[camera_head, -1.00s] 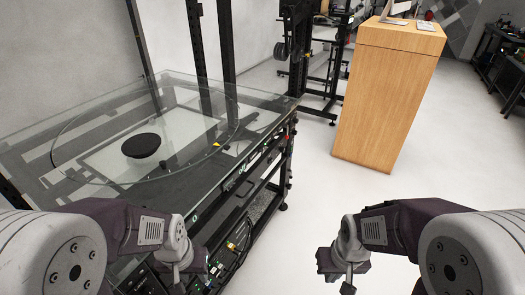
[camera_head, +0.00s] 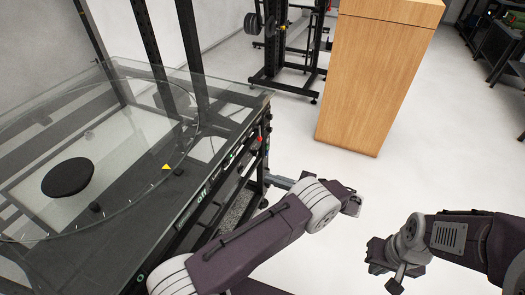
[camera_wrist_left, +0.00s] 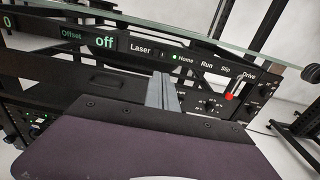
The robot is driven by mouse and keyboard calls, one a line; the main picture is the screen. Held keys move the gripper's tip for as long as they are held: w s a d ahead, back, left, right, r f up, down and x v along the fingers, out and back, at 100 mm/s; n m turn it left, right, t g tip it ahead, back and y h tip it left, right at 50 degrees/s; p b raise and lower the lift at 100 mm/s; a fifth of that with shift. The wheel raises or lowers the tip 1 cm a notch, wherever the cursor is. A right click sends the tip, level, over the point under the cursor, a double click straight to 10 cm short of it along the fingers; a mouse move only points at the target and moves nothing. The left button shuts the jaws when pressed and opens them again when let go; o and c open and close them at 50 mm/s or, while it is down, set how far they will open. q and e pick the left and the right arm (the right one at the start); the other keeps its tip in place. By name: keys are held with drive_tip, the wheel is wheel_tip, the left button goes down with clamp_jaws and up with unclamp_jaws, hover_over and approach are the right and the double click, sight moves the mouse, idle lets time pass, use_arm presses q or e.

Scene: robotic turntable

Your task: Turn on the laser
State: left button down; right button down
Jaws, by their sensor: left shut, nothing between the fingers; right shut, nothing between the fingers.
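The turntable's front panel fills the upper part of the left wrist view. The word "Laser" (camera_wrist_left: 140,49) is printed on it, with a small dark switch (camera_wrist_left: 163,54) just right of the word. A green display (camera_wrist_left: 104,41) left of it reads "off"; it also shows in the head view (camera_head: 203,194). My left gripper (camera_wrist_left: 160,76) is shut and empty, its fingers pointing at the panel just below the switch; contact cannot be told. In the head view my left gripper (camera_head: 276,181) is beside the panel's right end. My right gripper (camera_head: 396,284) is shut and empty over open floor.
The glass-topped turntable (camera_head: 120,130) carries a black disc (camera_head: 67,177). A red button (camera_wrist_left: 229,97) sits on the panel's right part, near the labels "Run", "Slip" and "Drive". A wooden cabinet (camera_head: 375,80) stands behind. The floor between is clear.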

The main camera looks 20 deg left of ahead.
sight(229, 162)
use_arm(q)
drive_tip(key=shift+d+r, duration=0.25)
drive_tip(key=shift+d, duration=0.15)
drive_tip(key=shift+w+a, duration=0.1)
drive_tip(key=a, duration=0.9)
drive_tip(key=w+a, duration=0.1)
drive_tip(key=a, duration=0.4)
drive_tip(key=shift+p, duration=0.3)
